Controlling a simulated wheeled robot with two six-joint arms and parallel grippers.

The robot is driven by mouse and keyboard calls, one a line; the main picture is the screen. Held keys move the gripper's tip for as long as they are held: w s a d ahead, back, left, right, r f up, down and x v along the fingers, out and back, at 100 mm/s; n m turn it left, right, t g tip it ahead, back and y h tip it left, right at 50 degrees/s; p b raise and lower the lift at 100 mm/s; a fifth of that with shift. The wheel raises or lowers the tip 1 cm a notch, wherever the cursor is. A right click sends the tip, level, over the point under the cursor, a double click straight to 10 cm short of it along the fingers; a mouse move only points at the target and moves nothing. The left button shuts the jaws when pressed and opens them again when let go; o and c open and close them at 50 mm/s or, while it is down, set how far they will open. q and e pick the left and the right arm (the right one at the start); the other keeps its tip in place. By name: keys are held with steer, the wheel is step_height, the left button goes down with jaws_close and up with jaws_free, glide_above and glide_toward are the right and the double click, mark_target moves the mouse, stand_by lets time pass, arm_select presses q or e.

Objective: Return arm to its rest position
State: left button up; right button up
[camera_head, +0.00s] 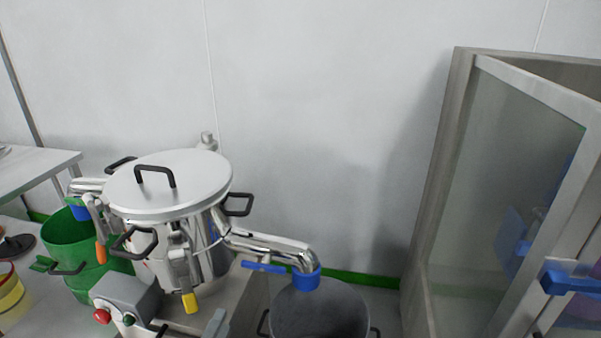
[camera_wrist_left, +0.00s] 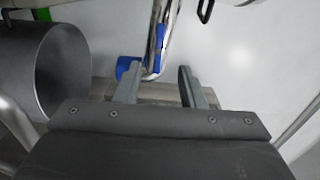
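My left gripper is at the bottom edge of the head view (camera_head: 190,328), in front of the steel machine, with only its finger ends showing. In the left wrist view (camera_wrist_left: 157,72) its two grey fingers stand apart with nothing held between them. The machine's chrome outlet pipe (camera_head: 265,243) ends in a blue collar (camera_head: 306,279). Beyond the fingers in the left wrist view, the pipe (camera_wrist_left: 160,35) shows with blue parts, and I cannot tell the exact gap. My right gripper is in neither view.
A lidded steel vessel (camera_head: 169,185) stands at left centre, with a control box (camera_head: 127,297) below. A grey pot (camera_head: 320,313) sits under the pipe. Green buckets (camera_head: 67,240) and a table (camera_head: 35,168) are at left. A glass-doored cabinet (camera_head: 440,190) stands at right.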

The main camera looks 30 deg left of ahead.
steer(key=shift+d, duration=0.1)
